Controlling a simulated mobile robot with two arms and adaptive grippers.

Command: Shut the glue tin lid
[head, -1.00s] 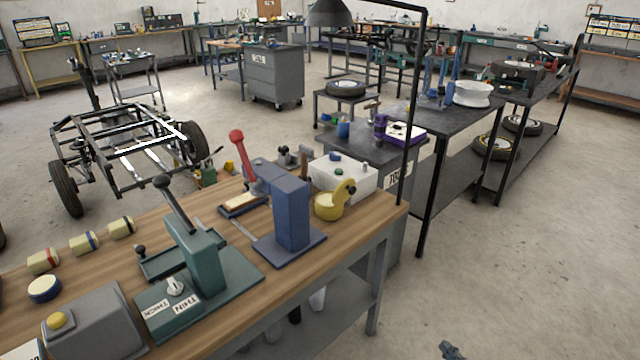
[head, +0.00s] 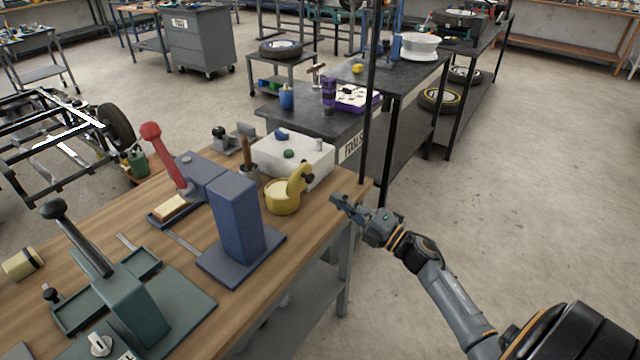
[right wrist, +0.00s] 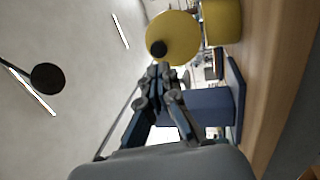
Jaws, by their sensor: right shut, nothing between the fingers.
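The yellow glue tin (head: 280,202) stands on the wooden bench near its right edge. Its round yellow lid (head: 297,182) is open and stands up on the tin's right side, with a dark knob facing right. My right gripper (head: 338,200) is shut and empty, to the right of the lid at the bench edge. In the right wrist view the lid (right wrist: 178,35) with its black knob (right wrist: 158,49) is just beyond my fingertips (right wrist: 160,70), and the tin's body (right wrist: 222,22) is beside it. Whether the fingers touch the knob I cannot tell. My left gripper is not in view.
A blue press (head: 236,220) stands left of the tin, and a white box (head: 293,160) is behind it. A green lever tool (head: 130,295) is at the front left. A black post (head: 370,100) rises behind the bench's right corner. The floor at right is clear.

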